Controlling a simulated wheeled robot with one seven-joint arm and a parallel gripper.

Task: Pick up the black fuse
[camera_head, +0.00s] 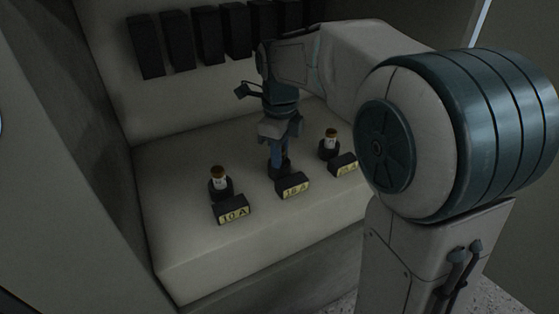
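My gripper (277,158) points straight down over the middle position on the pale ledge, behind the label reading 16 A. Its fingers reach down to a black piece (286,171), only partly visible behind them. The fingers cover whatever stands there, so I cannot tell whether they are closed on it. A white fuse with a brown top (218,177) stands upright in a black holder at the left, behind the label 10 A. Another white fuse with a brown top (331,138) stands in a black holder at the right.
Black label blocks with yellow plates stand before the holders: 10 A (233,214), 16 A (292,186) and a partly hidden one (345,163) at right. Several black blocks (177,40) hang on the back wall. The pale ledge (180,240) is clear at front left.

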